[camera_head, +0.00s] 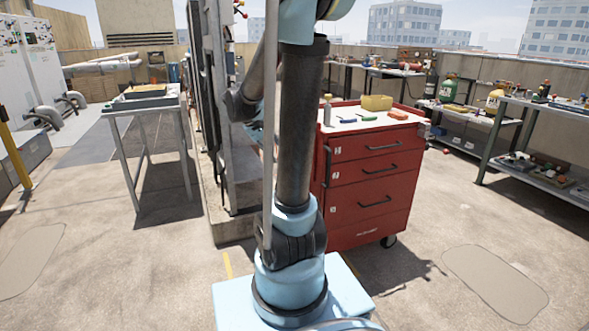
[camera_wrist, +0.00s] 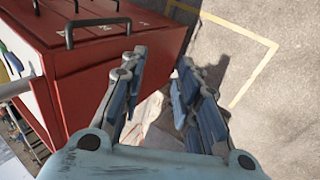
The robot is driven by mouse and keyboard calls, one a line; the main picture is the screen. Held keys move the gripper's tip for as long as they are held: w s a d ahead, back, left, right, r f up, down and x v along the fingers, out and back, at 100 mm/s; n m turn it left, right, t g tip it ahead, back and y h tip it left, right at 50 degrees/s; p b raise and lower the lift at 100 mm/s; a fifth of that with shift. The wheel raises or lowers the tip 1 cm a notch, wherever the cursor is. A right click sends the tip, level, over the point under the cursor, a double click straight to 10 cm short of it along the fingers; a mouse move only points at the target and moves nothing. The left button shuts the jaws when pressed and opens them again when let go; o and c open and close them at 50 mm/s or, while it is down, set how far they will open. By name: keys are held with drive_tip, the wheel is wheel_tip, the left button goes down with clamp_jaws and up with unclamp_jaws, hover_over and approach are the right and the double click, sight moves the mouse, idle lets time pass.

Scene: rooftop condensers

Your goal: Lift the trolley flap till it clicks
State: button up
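The red trolley (camera_head: 368,185) stands behind my arm in the head view, with drawers, black handles and a pale top. In the wrist view the red trolley (camera_wrist: 90,92) fills the left side, with a drawer handle near the top edge. I cannot make out the flap as a separate part in either view. My gripper (camera_wrist: 160,62) is open, its two blue-padded fingers spread apart. The left finger overlaps the trolley's red side in the picture; I cannot tell if it touches. Nothing is held between the fingers. My gripper is not seen in the head view.
A yellow box (camera_head: 376,103) and small tools lie on the trolley's top. A grey table (camera_head: 146,105) stands at the left, shelving (camera_head: 538,170) at the right. Concrete floor (camera_head: 440,220) is free right of the trolley. A pale object (camera_wrist: 147,115) shows beyond the fingers.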

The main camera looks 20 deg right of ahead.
drive_tip(key=w+d+f+h, duration=0.1)
drive_tip(key=w+f+h, duration=0.3)
drive_tip(key=w, duration=0.9)
drive_tip(key=w+d+f+h, duration=0.1)
drive_tip(key=w+f+h, duration=0.2)
drive_tip(key=w+f, duration=0.65)
drive_tip(key=w+a+f+h, duration=0.1)
drive_tip(key=w+f+h, duration=0.1)
drive_tip(key=w+f, duration=0.45)
drive_tip(key=shift+m+g, duration=0.3)
drive_tip(key=x, duration=0.5)
drive_tip(key=r+x, duration=0.1)
drive_tip(key=x, duration=1.1)
drive_tip(key=shift+w+d+r, duration=0.15)
drive_tip(key=shift+w, duration=0.05)
